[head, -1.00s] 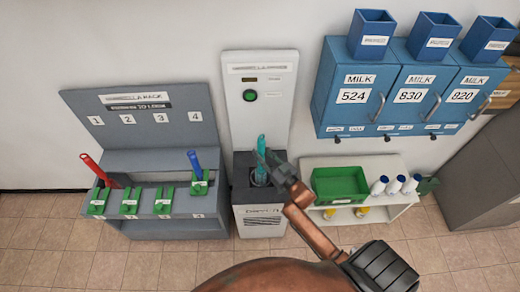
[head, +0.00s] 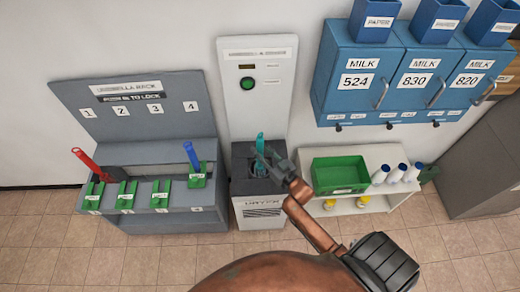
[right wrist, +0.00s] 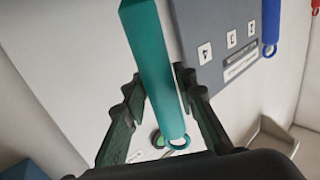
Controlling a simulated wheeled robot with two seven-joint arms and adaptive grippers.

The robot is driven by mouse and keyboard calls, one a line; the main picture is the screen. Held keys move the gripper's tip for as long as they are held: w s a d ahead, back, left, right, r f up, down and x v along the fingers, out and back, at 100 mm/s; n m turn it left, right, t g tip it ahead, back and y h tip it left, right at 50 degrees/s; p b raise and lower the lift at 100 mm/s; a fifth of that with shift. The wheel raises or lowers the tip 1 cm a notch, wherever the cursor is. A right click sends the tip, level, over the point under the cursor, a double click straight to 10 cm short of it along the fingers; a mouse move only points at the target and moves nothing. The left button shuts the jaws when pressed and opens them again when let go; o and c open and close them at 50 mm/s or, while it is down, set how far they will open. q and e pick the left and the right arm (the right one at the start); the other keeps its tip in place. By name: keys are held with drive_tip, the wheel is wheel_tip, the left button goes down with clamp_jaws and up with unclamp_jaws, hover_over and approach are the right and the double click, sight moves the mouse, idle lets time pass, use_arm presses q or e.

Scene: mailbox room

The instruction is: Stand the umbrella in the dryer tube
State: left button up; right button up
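The teal umbrella (head: 260,147) is upright at the dryer (head: 265,205), its lower end at the dark tube opening (head: 250,180). I cannot tell how deep it sits. My right gripper (head: 268,158) is at its upper part, from the right. In the right wrist view the umbrella (right wrist: 155,60) passes between the fingertips (right wrist: 160,80), which meet both its sides; its ring end (right wrist: 178,143) points down in that picture. My left gripper is not in view.
A grey umbrella rack (head: 150,155) at left holds a red umbrella (head: 85,160) and a blue umbrella (head: 190,155). A white shelf (head: 380,200) with a green bin (head: 340,185) stands right of the dryer. Blue mailboxes (head: 360,90) hang above it.

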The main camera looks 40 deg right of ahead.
drive_tip(key=o, duration=0.5)
drive_tip(key=shift+s+f, duration=0.1)
drive_tip(key=shift+s, duration=0.1)
drive_tip(key=s, duration=0.7)
drive_tip(key=s+d, duration=0.1)
drive_tip(key=s, duration=0.3)
drive_tip(key=shift+s, duration=0.25)
